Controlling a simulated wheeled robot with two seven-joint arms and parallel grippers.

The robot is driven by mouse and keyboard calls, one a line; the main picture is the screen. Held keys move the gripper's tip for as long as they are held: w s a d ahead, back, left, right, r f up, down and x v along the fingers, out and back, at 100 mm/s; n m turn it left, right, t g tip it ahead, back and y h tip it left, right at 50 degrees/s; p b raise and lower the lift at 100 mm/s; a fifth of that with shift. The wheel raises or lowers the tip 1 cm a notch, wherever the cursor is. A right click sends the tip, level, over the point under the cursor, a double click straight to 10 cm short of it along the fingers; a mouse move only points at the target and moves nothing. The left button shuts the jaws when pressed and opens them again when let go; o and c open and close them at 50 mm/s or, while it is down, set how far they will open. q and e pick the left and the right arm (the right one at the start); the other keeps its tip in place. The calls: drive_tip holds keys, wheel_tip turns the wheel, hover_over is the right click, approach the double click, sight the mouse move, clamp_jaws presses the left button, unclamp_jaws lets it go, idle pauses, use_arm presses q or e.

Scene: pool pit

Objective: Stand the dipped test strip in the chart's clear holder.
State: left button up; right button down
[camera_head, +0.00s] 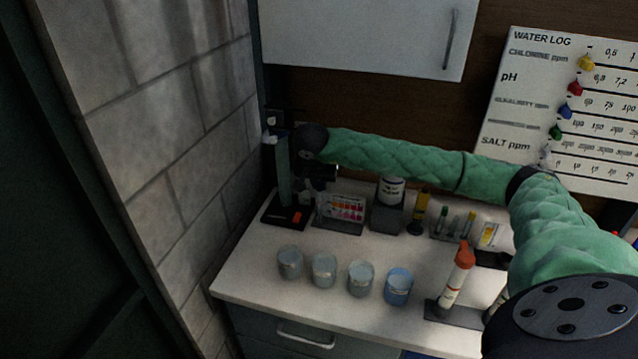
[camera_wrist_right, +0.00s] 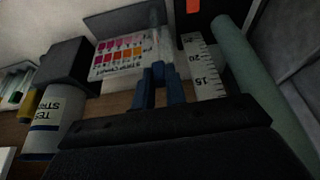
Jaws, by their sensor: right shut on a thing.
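The colour chart (camera_head: 345,208) stands upright at the back of the counter, with rows of pink, red and yellow patches. It also shows in the right wrist view (camera_wrist_right: 118,58). The clear holder (camera_wrist_right: 157,32) is a pale see-through upright at the chart's side, just beyond my fingertips. My right gripper (camera_head: 318,178) is above and behind the chart's left end. In the right wrist view its blue fingers (camera_wrist_right: 160,80) are close together, shut on the test strip. The strip itself is too thin and dark to make out. My left gripper is out of view.
A green upright post (camera_head: 284,172) on a black base stands left of the chart. The test strip tub (camera_head: 391,191) on a dark block is to its right. Several clear cups (camera_head: 324,270) line the front, and an orange-capped tube (camera_head: 457,278) stands right. A ruler (camera_wrist_right: 207,67) is beside my fingers.

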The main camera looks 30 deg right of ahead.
drive_tip(key=shift+f+b, duration=1.95)
drive_tip(key=shift+f, duration=0.35)
drive_tip(key=shift+f+b, duration=0.5)
drive_tip(key=shift+f, duration=0.05)
drive_tip(key=c, duration=1.4)
unclamp_jaws()
drive_tip(key=shift+o, duration=0.2)
drive_tip(key=shift+r, duration=0.15)
drive_tip(key=shift+r+p, duration=0.75)
drive_tip(key=shift+r, duration=2.7)
